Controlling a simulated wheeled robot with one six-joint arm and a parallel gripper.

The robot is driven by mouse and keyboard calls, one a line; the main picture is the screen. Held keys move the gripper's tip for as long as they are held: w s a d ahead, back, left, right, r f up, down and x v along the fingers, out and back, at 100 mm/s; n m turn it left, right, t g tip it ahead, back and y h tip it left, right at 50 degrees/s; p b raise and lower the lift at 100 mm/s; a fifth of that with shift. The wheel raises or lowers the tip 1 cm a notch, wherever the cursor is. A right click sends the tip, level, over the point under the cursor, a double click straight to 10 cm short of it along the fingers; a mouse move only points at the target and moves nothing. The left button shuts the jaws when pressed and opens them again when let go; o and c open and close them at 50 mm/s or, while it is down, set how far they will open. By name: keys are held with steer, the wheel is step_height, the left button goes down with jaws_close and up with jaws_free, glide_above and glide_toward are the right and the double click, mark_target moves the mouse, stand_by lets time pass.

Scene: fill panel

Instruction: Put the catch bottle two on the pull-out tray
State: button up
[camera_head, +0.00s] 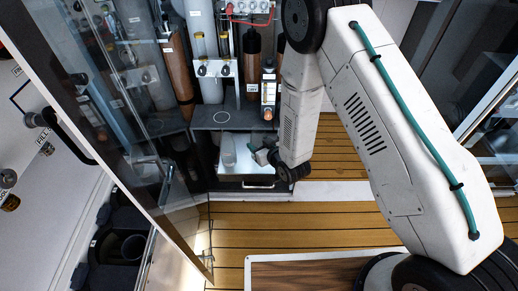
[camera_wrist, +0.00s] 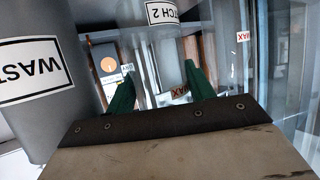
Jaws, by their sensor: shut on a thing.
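My gripper (camera_wrist: 158,68) has two green fingers, shut on a grey cylinder, catch bottle two (camera_wrist: 168,60), whose label ending in "CH 2" shows at the top of the wrist view. In the head view my gripper (camera_head: 259,154) is low in front of the cabinet, over the pull-out tray (camera_head: 262,181) with its pale floor and front handle. A pale bottle (camera_head: 228,151) stands at the tray's left; its label is not readable there. The held bottle is mostly hidden by my gripper in the head view, so I cannot tell whether it touches the tray.
A large grey waste bottle (camera_wrist: 32,85) stands close left of my gripper in the wrist view. A clear wall is close on the right. A grey shelf (camera_head: 235,119) overhangs the tray's back. The open glass door (camera_head: 120,110) stands to the left; the wooden floor (camera_head: 300,225) is clear.

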steer(key=shift+w+a, duration=0.15)
steer(key=shift+w, duration=0.3)
steer(key=shift+s+f, duration=0.1)
steer(key=shift+f, duration=1.7)
steer(key=shift+f, duration=0.15)
steer(key=o, duration=1)
steer(key=shift+s+r, duration=0.25)
steer(key=shift+r, duration=0.05)
steer(key=v, duration=1.1)
steer(key=shift+s+d, duration=0.2)
steer(key=shift+d, duration=0.1)
